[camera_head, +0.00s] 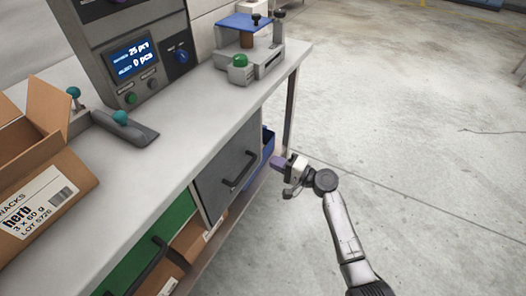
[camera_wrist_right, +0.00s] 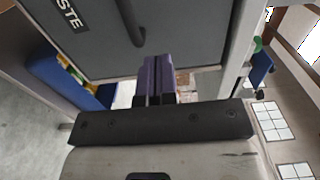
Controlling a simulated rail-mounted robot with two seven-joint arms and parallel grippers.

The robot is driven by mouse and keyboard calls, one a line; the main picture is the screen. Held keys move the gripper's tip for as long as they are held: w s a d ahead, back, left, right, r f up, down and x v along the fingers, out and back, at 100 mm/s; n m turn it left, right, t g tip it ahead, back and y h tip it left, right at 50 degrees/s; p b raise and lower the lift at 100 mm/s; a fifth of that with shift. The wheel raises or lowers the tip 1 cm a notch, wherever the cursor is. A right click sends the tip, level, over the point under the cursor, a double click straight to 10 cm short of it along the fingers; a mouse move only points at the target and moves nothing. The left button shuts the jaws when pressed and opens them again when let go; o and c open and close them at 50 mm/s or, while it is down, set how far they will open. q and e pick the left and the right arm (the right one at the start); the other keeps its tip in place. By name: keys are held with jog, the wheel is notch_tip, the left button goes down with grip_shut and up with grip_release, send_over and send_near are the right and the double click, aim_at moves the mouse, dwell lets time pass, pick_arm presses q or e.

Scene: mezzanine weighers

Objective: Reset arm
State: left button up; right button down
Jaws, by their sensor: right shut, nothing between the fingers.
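My right gripper (camera_head: 278,161) hangs in the air in front of the workbench, at the right of the grey drawer (camera_head: 228,172) in the head view. In the right wrist view its purple fingers (camera_wrist_right: 157,78) are together with nothing between them. The grey drawer front, with a dark handle and letters ending in "STE", fills the top of the wrist view (camera_wrist_right: 100,45). The drawer looks shut. The fingers show in front of its edge; whether they touch it I cannot tell. My left gripper is not in view.
The workbench top (camera_head: 190,130) holds an open cardboard box (camera_head: 45,190), a control panel (camera_head: 140,55) and a device with a green button (camera_head: 240,62). A green drawer (camera_head: 150,240) and a blue bin (camera_head: 268,142) are below. The floor (camera_head: 420,150) at right is clear.

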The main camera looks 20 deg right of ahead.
jog(key=shift+p+v, duration=0.45)
jog(key=shift+v, duration=1.45)
